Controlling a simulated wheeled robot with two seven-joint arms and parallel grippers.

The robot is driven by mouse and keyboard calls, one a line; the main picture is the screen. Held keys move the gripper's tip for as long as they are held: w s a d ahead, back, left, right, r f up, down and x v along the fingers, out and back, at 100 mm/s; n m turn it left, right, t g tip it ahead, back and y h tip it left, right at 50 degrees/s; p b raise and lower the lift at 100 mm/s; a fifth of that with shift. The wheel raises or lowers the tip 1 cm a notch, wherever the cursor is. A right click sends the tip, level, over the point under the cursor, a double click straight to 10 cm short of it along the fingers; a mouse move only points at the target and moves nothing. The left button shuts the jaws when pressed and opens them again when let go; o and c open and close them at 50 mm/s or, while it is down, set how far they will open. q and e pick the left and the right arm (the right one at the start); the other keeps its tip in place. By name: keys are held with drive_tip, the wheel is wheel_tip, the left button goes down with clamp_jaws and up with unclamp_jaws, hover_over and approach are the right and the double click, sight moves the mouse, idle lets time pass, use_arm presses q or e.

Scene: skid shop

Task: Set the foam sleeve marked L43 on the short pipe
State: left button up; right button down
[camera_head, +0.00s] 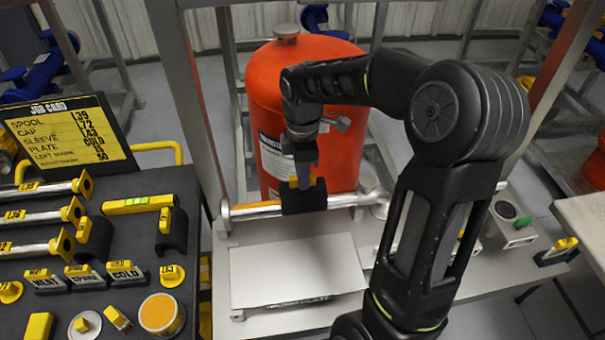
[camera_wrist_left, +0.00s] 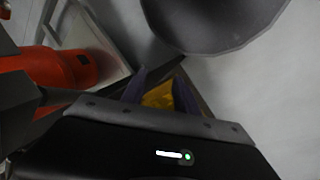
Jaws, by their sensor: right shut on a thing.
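My right gripper (camera_head: 303,176) is above the short pipe (camera_head: 258,209), pointing down in front of the red tank. It is shut on the yellow tab of a black foam sleeve (camera_head: 304,199). The sleeve is at the middle of the pipe and covers that stretch; bare pipe shows on both sides. I cannot tell if it is fully seated, and its marking is not readable. My left gripper is not in the head view. In the left wrist view its fingers (camera_wrist_left: 155,90) are apart, with something yellow (camera_wrist_left: 158,96) seen between them, apparently beyond.
The job card (camera_head: 65,133) lists the sleeve as L43. The dark bench (camera_head: 60,300) at left holds spools, two other black sleeves (camera_head: 173,236), plates and caps. The red tank (camera_head: 290,110) stands close behind the pipe. A pale flat panel (camera_head: 295,270) lies in front.

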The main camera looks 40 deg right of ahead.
drive_tip(key=shift+f, duration=0.2)
idle(0.6)
drive_tip(key=shift+f+b, duration=0.75)
drive_tip(key=shift+f, duration=0.2)
drive_tip(key=shift+f, duration=0.2)
drive_tip(key=shift+f+b, duration=0.45)
drive_tip(key=shift+f, duration=0.05)
drive_tip(key=shift+f, duration=0.3)
idle(0.6)
drive_tip(key=c, duration=1.3)
unclamp_jaws()
drive_tip(key=shift+c, duration=0.7)
